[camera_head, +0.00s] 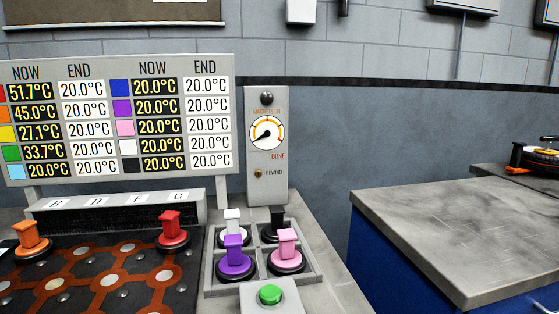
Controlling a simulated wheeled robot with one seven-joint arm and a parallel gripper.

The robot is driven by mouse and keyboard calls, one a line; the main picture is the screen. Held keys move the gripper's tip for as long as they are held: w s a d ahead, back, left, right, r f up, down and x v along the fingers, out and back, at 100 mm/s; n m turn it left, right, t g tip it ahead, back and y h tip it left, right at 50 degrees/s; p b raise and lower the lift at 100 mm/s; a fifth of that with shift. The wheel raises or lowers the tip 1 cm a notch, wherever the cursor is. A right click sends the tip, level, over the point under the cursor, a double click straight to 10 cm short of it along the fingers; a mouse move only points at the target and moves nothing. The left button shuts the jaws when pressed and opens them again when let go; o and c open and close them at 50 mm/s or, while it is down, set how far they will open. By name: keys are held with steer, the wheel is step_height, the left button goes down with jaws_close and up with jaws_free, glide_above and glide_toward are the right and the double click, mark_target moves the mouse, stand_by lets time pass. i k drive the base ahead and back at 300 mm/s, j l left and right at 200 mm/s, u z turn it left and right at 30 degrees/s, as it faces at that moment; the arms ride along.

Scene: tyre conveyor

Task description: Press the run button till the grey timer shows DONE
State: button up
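A green button (270,294) sits on a small light grey box (254,296) at the bottom centre; I see no label on it. The grey timer (281,186) stands upright behind the tray. Its round dial (267,132) has a dark needle pointing to the lower left. The word DONE stands in red below the dial, but I cannot tell whether it is lit. A dark round lamp or knob (267,98) is at its top, and a small brown REWIND button (258,174) is low on its face. My gripper is not in view.
A grey tray (213,275) behind the green button holds white, black, purple and pink pieces. A dark board (70,255) at left carries orange and red pieces. A temperature board (120,120) stands behind it. A blue-sided counter (455,235) is at right.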

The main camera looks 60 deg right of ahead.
mark_target(270, 295)
steer(key=z, duration=1.8)
steer(key=u, duration=0.4)
steer(key=l+u, duration=0.1)
steer(key=u, duration=0.3)
steer(key=k+u, duration=0.1)
steer(key=u, duration=0.3)
steer(key=l+u, duration=0.1)
steer(key=u, duration=0.3)
steer(key=k+l+u, duration=0.15)
steer(key=u, duration=0.2)
steer(key=k+u, duration=0.65)
steer(key=k+j+u, duration=0.1)
steer(key=k, duration=0.75)
